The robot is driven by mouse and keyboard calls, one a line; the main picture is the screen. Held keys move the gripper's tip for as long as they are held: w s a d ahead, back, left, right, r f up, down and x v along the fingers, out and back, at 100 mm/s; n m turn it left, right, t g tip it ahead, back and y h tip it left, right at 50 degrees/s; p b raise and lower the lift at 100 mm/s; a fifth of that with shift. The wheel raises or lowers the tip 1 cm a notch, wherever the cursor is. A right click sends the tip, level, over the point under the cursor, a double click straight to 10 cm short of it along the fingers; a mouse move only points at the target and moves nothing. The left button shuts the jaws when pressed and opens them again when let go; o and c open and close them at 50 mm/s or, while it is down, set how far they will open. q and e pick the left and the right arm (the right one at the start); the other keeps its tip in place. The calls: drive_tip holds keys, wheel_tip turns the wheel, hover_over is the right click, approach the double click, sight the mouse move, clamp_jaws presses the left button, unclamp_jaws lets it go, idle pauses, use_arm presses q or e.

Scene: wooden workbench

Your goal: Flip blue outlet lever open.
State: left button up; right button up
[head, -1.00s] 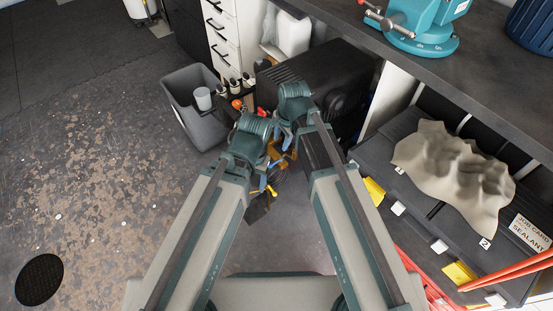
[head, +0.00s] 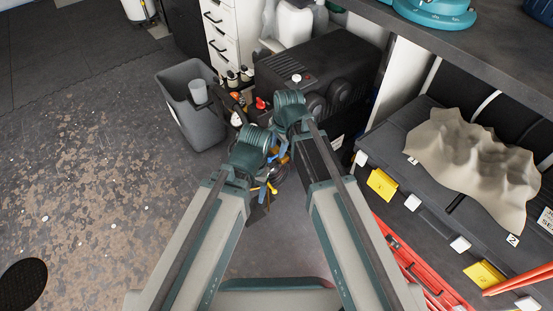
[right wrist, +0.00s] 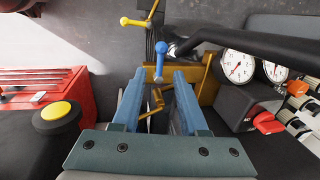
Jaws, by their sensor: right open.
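The blue lever (right wrist: 161,62) shows in the right wrist view, its round knob up and its stem running down to a brass-coloured fitting (right wrist: 210,80). My right gripper (right wrist: 158,80) is open, with its two blue fingers on either side of the lever's lower part; I cannot tell whether they touch it. A yellow lever (right wrist: 136,21) stands beyond it, to the left. In the head view my right gripper (head: 284,148) is low in front of the black machine, partly hidden by my arms. My left gripper's fingers are hidden or too small to tell apart there.
The black machine (head: 320,60) has gauges (right wrist: 237,66) and a red lever (right wrist: 268,122) close right of my right gripper. A black hose (right wrist: 250,42) arches above. The floor at left is open.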

sight(276, 156)
drive_tip(key=f, duration=0.1)
drive_tip(key=f+b, duration=0.2)
drive_tip(key=shift+w+a+f, duration=0.2)
drive_tip(key=shift+w, duration=0.1)
use_arm(q)
wheel_tip(276, 156, down, 3)
drive_tip(key=shift+f, duration=0.2)
use_arm(e)
clamp_jaws()
